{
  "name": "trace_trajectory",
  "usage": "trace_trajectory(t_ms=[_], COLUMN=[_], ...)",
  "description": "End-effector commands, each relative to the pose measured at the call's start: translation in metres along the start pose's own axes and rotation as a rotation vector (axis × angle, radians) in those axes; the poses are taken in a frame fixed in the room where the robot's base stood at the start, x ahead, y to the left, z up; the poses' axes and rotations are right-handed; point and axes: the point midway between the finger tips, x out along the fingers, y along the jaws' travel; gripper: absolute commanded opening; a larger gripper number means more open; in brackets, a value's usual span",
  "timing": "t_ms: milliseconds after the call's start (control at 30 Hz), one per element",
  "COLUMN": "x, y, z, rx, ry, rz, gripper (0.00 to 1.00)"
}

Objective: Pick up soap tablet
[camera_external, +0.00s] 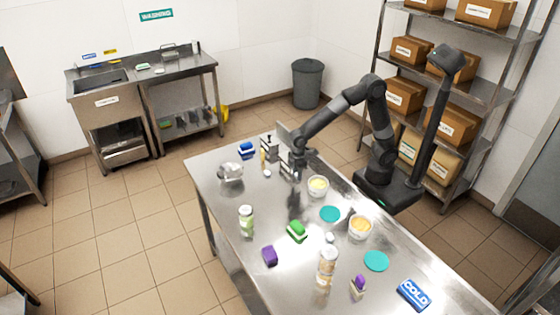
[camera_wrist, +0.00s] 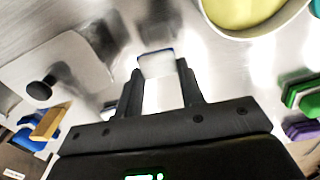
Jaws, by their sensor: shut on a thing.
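My gripper (camera_external: 290,176) is over the far part of the steel table, pointing down. In the wrist view its two fingers (camera_wrist: 161,85) are closed on the sides of a small white block with a blue edge, which looks like the soap tablet (camera_wrist: 158,65). The tablet sits between the fingertips. In the external view the tablet is too small or hidden to make out. A dark reflection of the gripper shows on the table below it. I cannot tell how far the tablet is above the surface.
A bowl of yellow stuff (camera_external: 318,187) stands close right of my gripper. A metal vessel (camera_external: 230,173) and blue sponge (camera_external: 247,149) are to the left. A green sponge (camera_external: 297,231), purple block (camera_external: 269,256) and jars (camera_external: 328,262) stand nearer. Bare steel lies between them.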

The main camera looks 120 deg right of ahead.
Motion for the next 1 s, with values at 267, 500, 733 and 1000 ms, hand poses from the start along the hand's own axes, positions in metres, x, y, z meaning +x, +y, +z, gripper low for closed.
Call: trace_trajectory(t_ms=[267,500,733,1000], x=[-0.032,-0.056,-0.067,-0.068], y=[0.043,0.072,0.087,0.089], z=[0.036,0.061,0.074,0.076], rx=[0.004,0.004,0.001,0.000], ry=[0.002,0.001,-0.001,-0.001], rz=[0.001,0.000,0.000,0.000], gripper=[0.14,0.14,0.14,0.14])
